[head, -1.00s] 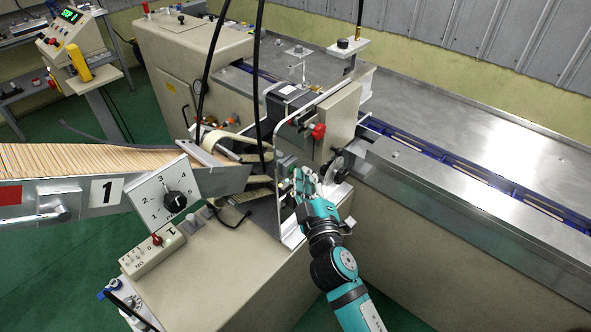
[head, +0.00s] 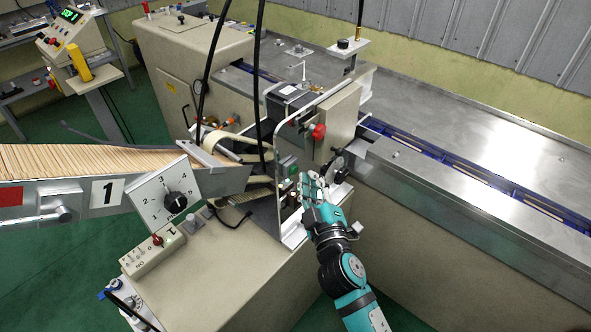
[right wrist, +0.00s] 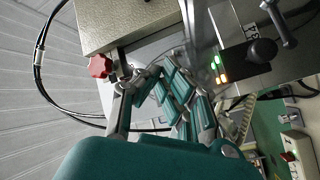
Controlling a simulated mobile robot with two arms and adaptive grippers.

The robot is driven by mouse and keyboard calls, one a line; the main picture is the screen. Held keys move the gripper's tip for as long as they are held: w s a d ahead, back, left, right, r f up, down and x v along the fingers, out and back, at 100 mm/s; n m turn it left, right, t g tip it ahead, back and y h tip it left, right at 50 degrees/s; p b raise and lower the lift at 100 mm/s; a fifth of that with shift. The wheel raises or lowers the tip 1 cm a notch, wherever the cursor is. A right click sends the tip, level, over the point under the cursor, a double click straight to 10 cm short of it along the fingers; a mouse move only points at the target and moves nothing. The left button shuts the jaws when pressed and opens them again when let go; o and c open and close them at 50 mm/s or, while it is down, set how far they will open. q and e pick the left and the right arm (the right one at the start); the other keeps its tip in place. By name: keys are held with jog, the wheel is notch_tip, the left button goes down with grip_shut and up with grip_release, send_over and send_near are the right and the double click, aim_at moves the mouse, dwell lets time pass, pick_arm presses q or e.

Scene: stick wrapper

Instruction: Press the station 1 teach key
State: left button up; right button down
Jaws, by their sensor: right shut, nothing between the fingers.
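A dark sensor unit (right wrist: 232,66) with lit green and orange indicators sits beside a black knob in the right wrist view. In the head view, a small unit with a green face (head: 288,168) stands inside the metal bracket beside the number 1 plate's feeder. I cannot make out which key is the station 1 teach key. My right gripper (head: 309,181) is shut and empty just right of that unit, apparently apart from it. Its fingers (right wrist: 168,78) show left of the lit indicators in the wrist view. My left gripper is not in view.
The metal bracket (head: 290,236) stands close left of my right gripper. A red knob (head: 318,131) is above it. The stick feeder (head: 70,165), number dial (head: 172,197) and switch box (head: 152,250) are at left. Black cables hang over the feeder end.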

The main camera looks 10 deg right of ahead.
jog(key=s+d, duration=0.1)
jog(key=s, duration=0.1)
jog(key=s+d, duration=0.2)
dwell(0.3)
dwell(0.5)
notch_tip(320, 180, down, 23)
jog(key=s+m+g, duration=0.1)
jog(key=s+g, duration=0.1)
jog(key=g, duration=0.3)
jog(key=s+f+m+g+b, duration=0.15)
jog(key=s+f, duration=0.25)
jog(key=f, duration=0.5)
jog(key=s+f+m+g, duration=0.1)
jog(key=s+f+g, duration=0.2)
jog(key=s+f, duration=0.35)
jog(key=s+d+f+m+g, duration=0.2)
jog(key=s+d+f+g, duration=0.1)
jog(key=s+f, duration=0.7)
jog(key=s+d+f+m+g, duration=0.2)
jog(key=s+d+f+g, duration=0.2)
jog(key=s+f, duration=0.7)
jog(key=s+g, duration=0.1)
jog(key=s, duration=0.7)
jog(key=shift+f+b, duration=0.2)
jog(key=shift+b, duration=0.15)
jog(key=shift+s, duration=0.1)
